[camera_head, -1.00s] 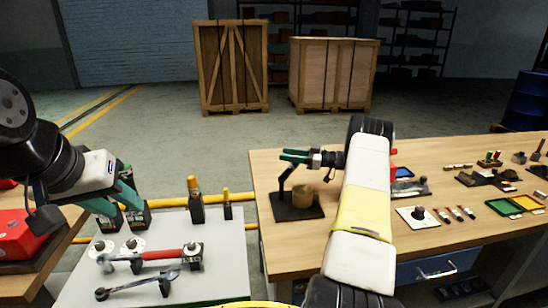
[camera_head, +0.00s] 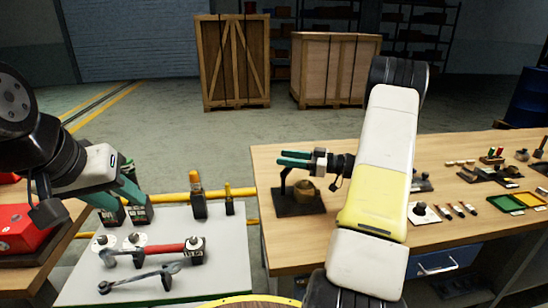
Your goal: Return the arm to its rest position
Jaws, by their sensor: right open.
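My right arm rises from the bottom of the view, with a white and yellow forearm, and bends back to the left at the top. Its right gripper (camera_head: 294,159) has green fingers and points left. It is open and looks empty, above the near left part of the wooden workbench (camera_head: 275,239). Behind and below it a small black stand (camera_head: 299,207) with a brass-coloured round part (camera_head: 306,191) is partly covered. My left gripper (camera_head: 118,201) has green fingers and hangs over the grey table's back left, by dark battery-like blocks (camera_head: 139,213). Whether its fingers are apart is unclear.
The grey table (camera_head: 215,263) carries a red-handled tool (camera_head: 160,249), a wrench (camera_head: 140,281) and upright screwdriver-like tools (camera_head: 198,196). A red box (camera_head: 20,228) sits at left. Wooden crates (camera_head: 233,62) stand behind on open floor.

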